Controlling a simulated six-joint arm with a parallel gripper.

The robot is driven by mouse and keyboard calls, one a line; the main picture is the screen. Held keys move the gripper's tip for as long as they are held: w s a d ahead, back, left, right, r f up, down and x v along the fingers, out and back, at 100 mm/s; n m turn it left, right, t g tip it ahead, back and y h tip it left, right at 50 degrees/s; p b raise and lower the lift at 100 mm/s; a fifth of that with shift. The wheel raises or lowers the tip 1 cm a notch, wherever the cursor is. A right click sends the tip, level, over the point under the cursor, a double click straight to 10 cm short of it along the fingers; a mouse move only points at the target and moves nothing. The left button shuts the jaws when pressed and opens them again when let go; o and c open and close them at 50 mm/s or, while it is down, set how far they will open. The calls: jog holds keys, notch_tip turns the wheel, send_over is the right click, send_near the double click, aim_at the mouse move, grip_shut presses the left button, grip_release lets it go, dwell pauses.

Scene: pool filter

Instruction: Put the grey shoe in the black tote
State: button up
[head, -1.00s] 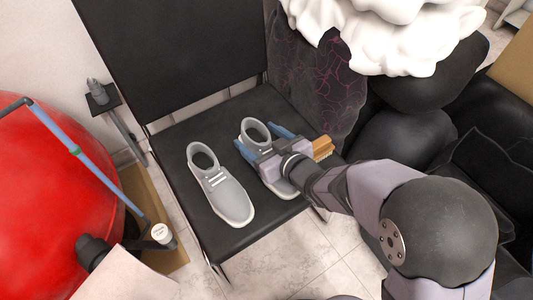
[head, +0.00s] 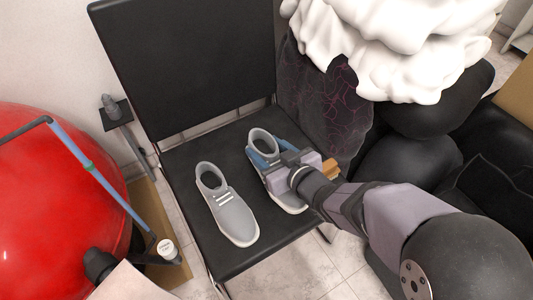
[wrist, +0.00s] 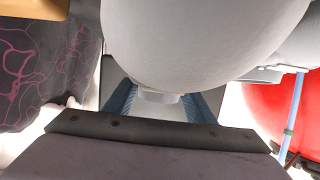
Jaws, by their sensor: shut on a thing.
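Two grey lace-up shoes sit side by side on a black chair seat (head: 222,262), toes toward the front. My gripper (head: 267,151) is over the right grey shoe (head: 263,136), its blue fingers shut on the shoe's two sides. That shoe still appears to be on the seat, its middle partly hidden by my gripper. The left grey shoe (head: 233,214) stands free. In the wrist view a large pale grey shoe surface (wrist: 205,40) fills the top, close to the blue fingers (wrist: 166,102). A black open container-like shape (head: 500,170) is at the right; I cannot tell whether it is the tote.
The chair's black backrest (head: 185,65) rises behind the shoes. A dark pink-veined fabric (head: 325,105) and a white fluffy mass (head: 400,45) stand close to the right. A large red ball (head: 55,210) is at the left. Tiled floor (head: 300,270) shows in front.

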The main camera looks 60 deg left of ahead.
notch_tip(320, 180, up, 6)
jog(key=shift+f+p, duration=0.25)
jog(key=shift+p, duration=0.7)
jog(key=shift+w+a+r, duration=0.15)
jog(key=shift+w+r, duration=0.1)
jog(key=shift+r, duration=0.1)
jog(key=w+r+n+g+p, duration=0.1)
jog(key=w+r+p, duration=0.5)
jog(key=w+r, duration=0.65)
jog(key=w+d+r+g+p, duration=0.1)
jog(key=w+d+p, duration=0.1)
jog(key=w+d, duration=0.3)
jog(key=w+d+r+p, duration=0.2)
jog(key=w+d, duration=0.1)
jog(key=w, duration=0.5)
jog(key=w+d+f+t+p, duration=0.1)
jog(key=w+d+f, duration=0.2)
jog(key=w+d, duration=0.3)
jog(key=w+d+f+m+t, duration=0.1)
jog(key=w+d+f, duration=0.2)
jog(key=d, duration=1.3)
jog(key=w+d+f+m+t+p, duration=0.1)
jog(key=w+d+f, duration=0.2)
jog(key=w+d, duration=0.7)
jog(key=shift+d+p, duration=0.3)
jog(key=shift+d, duration=0.65)
